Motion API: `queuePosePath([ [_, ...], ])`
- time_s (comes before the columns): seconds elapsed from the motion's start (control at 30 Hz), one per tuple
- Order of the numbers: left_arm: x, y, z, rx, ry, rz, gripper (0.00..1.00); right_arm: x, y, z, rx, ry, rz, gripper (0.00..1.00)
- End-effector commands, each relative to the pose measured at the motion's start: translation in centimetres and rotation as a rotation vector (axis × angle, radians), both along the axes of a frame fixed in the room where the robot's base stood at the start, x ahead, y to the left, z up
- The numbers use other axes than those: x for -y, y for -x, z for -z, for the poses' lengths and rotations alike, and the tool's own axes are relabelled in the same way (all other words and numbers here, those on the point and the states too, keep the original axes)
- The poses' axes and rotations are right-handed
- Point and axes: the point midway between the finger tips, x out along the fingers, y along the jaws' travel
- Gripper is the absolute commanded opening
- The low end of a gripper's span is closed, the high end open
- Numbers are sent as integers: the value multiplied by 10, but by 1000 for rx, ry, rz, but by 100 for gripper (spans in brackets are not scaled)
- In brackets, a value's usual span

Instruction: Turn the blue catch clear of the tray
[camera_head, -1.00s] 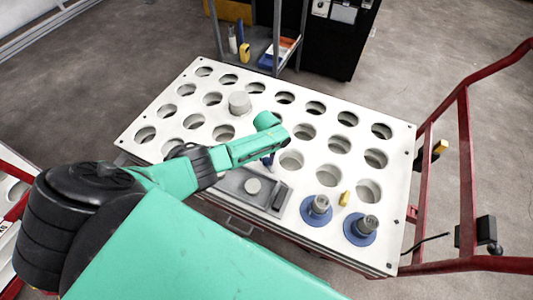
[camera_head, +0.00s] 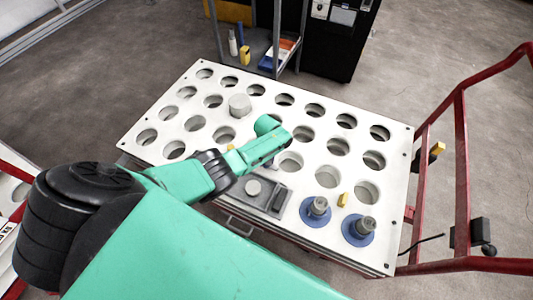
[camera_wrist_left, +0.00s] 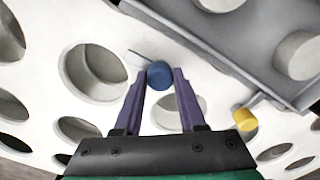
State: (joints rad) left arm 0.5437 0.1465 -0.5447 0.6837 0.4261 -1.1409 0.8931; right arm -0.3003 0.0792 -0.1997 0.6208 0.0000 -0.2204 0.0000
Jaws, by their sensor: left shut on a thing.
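The blue catch (camera_wrist_left: 159,74) shows as a round blue knob between the purple fingers of my left gripper (camera_wrist_left: 160,80), which is shut on it. A thin pale strip beside the knob points to the upper left in the wrist view, on the side away from the tray. The grey tray (camera_wrist_left: 205,42) lies at upper right there, apart from the knob. In the head view the tray (camera_head: 234,191) sits at the board's front edge, partly behind my green left arm. The arm hides my left fingers and most of the catch there. My right gripper is out of view.
The white board (camera_head: 310,160) has rows of round holes. A yellow knob (camera_wrist_left: 244,119) sits by the tray's edge. Two blue-based posts (camera_head: 316,209) (camera_head: 361,230) and a yellow piece (camera_head: 343,199) stand right of the tray. A red rail (camera_head: 463,180) borders the right.

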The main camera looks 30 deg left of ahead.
Motion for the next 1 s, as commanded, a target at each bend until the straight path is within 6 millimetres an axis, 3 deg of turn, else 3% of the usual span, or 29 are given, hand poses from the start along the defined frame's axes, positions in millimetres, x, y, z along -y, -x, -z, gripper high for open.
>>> queuePosePath([
  [0.33, 0, -1, -1, 4, 0, -3, 0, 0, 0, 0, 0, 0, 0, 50],
  [0.37, -1, -1, -1, 3, -1, -3, 47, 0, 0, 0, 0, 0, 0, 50],
  [0.4, -1, -1, -1, 3, -1, -3, 63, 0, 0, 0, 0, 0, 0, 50],
  [0.43, -1, -1, -1, 3, -1, -3, 69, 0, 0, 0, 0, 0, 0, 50],
  [0.77, 0, -1, -3, 2, 0, -2, 69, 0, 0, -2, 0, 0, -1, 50],
  [0.87, 0, -1, -13, 2, 0, -2, 69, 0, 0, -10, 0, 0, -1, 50],
  [1.0, -1, -1, -44, 3, 0, -2, 69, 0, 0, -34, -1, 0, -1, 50],
])
